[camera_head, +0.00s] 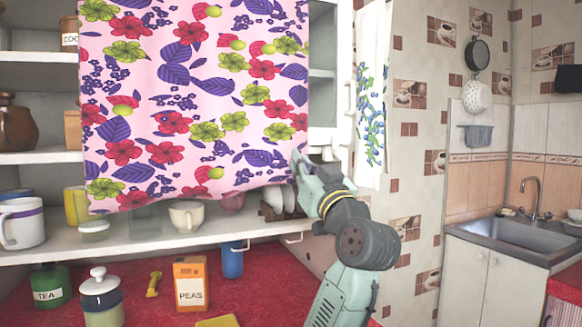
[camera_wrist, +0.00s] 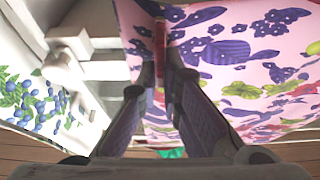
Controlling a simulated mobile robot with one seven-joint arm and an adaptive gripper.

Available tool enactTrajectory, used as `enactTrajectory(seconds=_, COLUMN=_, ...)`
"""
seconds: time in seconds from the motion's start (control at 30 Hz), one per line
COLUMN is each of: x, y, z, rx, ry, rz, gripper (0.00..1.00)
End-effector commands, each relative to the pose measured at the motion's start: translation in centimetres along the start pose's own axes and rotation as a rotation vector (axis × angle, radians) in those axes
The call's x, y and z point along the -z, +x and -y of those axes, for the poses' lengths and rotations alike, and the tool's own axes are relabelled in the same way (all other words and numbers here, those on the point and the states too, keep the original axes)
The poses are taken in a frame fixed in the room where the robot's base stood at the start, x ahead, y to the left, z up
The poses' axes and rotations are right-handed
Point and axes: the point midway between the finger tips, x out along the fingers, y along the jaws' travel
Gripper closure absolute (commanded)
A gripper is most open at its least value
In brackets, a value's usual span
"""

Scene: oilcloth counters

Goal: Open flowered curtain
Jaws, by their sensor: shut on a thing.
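The flowered curtain (camera_head: 195,95) is pink with red, green and purple flowers and hangs across the shelves in the head view. It covers most of the shelf front. My gripper (camera_head: 297,165) is at its lower right edge. In the wrist view my gripper (camera_wrist: 160,62) has its two fingers close together, with the curtain (camera_wrist: 235,65) to the right of them. The fingers are shut on the curtain's edge; the exact pinch is partly hidden by the fingers.
A white cloth with blue flowers (camera_head: 370,95) hangs right of the shelves. A cup (camera_head: 187,215) and a mug (camera_head: 22,222) stand on the shelf below the curtain. A PEAS box (camera_head: 190,283) and TEA tin (camera_head: 50,285) stand on the red counter (camera_head: 255,295). A sink (camera_head: 525,236) is far right.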

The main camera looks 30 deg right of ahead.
Motion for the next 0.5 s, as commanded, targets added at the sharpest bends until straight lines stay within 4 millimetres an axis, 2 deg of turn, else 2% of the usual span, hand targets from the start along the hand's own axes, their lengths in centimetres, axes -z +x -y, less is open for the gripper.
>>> enactTrajectory(seconds=0.47, x=-0.05, y=0.00, z=-0.31, rx=0.000, ry=-0.001, rz=0.002, gripper=1.00)
enactTrajectory(seconds=0.5, x=-0.04, y=0.00, z=-0.31, rx=0.000, ry=-0.001, rz=0.002, gripper=0.91)
